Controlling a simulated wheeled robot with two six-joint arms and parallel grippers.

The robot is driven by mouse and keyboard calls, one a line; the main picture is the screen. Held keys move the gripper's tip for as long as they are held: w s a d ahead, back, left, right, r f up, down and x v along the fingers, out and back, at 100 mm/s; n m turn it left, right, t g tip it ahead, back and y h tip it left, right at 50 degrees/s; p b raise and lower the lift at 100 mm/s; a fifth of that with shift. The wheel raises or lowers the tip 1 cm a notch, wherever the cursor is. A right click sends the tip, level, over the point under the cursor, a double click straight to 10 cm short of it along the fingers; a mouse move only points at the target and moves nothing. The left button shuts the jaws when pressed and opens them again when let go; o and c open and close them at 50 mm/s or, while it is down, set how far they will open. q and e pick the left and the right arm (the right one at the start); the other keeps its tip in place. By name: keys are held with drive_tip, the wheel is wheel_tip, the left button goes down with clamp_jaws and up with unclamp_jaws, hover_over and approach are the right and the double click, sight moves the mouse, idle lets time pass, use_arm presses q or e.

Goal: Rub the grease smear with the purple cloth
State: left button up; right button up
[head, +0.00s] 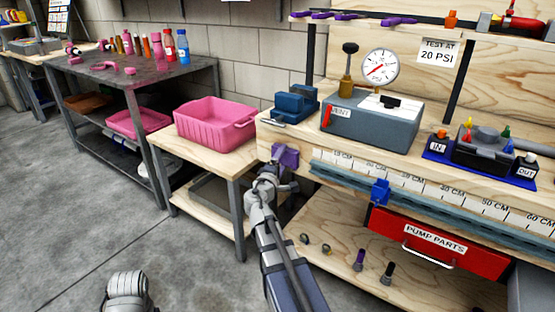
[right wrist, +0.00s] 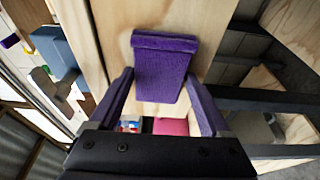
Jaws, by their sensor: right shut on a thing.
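The purple cloth (head: 285,157) is at the left front end of the wooden workbench, at the bench's edge. It also shows in the right wrist view as a folded purple pad (right wrist: 163,68) against pale wood. My right gripper (head: 272,172) is shut on the cloth; its two fingers stand on either side of the pad in the right wrist view (right wrist: 163,92). Whether the cloth touches the wood I cannot tell. I cannot make out a grease smear in either view.
A pink bin (head: 215,122) stands on a lower table to the left. A blue vise (head: 295,103) and a grey vent box (head: 370,125) with a gauge stand on the bench. Below are a ruler rail (head: 440,200) and a red drawer (head: 440,243). The floor at left is clear.

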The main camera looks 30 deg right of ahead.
drive_tip(key=shift+s+d, duration=0.2)
drive_tip(key=shift+s, duration=0.25)
drive_tip(key=shift+s+d, duration=0.2)
drive_tip(key=shift+s, duration=0.25)
drive_tip(key=shift+a, duration=0.1)
drive_tip(key=shift+w+a, duration=0.3)
drive_tip(key=shift+w, duration=0.65)
drive_tip(key=shift+w+a, duration=0.3)
drive_tip(key=shift+w, duration=0.6)
drive_tip(key=shift+w+a, duration=0.4)
drive_tip(key=shift+w, duration=0.5)
drive_tip(key=shift+w+a, duration=0.35)
drive_tip(key=shift+w, duration=0.5)
drive_tip(key=shift+s+a, duration=0.1)
drive_tip(key=shift+s+a, duration=0.4)
drive_tip(key=shift+a, duration=0.5)
drive_tip(key=shift+s+a, duration=0.35)
drive_tip(key=shift+a, duration=0.55)
drive_tip(key=shift+s+a, duration=0.4)
drive_tip(key=shift+a, duration=0.5)
